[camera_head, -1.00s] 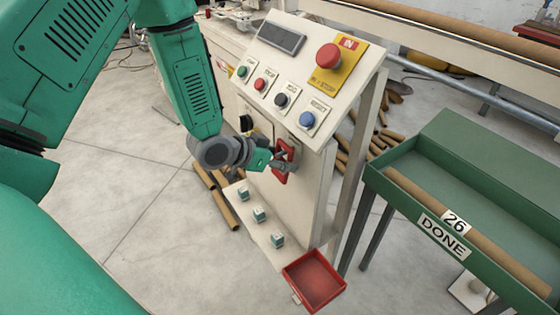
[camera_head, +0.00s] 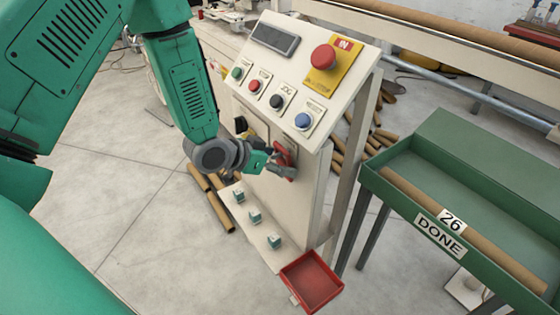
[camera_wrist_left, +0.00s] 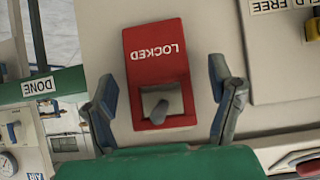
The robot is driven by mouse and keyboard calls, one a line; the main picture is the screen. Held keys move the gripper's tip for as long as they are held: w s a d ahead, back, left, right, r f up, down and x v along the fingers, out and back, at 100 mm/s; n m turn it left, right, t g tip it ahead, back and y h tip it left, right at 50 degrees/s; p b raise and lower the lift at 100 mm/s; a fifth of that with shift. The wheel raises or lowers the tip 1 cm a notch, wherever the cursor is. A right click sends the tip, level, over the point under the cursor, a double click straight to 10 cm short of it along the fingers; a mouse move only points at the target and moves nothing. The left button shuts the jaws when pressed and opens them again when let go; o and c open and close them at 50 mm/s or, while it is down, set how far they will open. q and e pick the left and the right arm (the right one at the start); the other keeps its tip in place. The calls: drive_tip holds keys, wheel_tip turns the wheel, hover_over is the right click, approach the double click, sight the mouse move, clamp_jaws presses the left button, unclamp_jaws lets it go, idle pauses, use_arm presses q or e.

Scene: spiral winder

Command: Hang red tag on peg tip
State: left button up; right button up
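The red tag (camera_head: 287,157), lettered LOCKED, is against the cream front of the control stand, below the buttons. In the left wrist view the tag (camera_wrist_left: 155,65) shows upside down, with a grey peg (camera_wrist_left: 160,109) showing in its pale square opening. The tag appears to be around the peg; its depth along the peg is hard to tell. My left gripper (camera_wrist_left: 165,100) is open, one finger on each side of the tag, with gaps to both edges. In the head view the left gripper (camera_head: 283,163) partly covers the tag. My right gripper is not in view.
A button panel (camera_head: 300,75) overhangs the tag. A black knob (camera_head: 241,124) is to its left. A ledge with small teal switches (camera_head: 255,216) and a red bin (camera_head: 311,281) are below. A green DONE tray (camera_head: 400,205) stands at right.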

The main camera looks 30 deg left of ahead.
use_arm(q)
drive_tip(key=shift+d, duration=0.1)
drive_tip(key=shift+s+r, duration=0.25)
drive_tip(key=v, duration=1.1)
drive_tip(key=shift+s+a, duration=0.2)
drive_tip(key=shift+a, duration=0.05)
drive_tip(key=shift+f, duration=0.15)
drive_tip(key=s+d+f+n+g+y, duration=0.2)
drive_tip(key=s+d+f+g, duration=0.1)
drive_tip(key=s+f, duration=0.8)
drive_tip(key=s+d+f+n+g+y, duration=0.2)
drive_tip(key=s+d+f+g, duration=0.2)
drive_tip(key=s+f, duration=0.7)
drive_tip(key=shift+d+g, duration=0.15)
drive_tip(key=shift+g, duration=1.05)
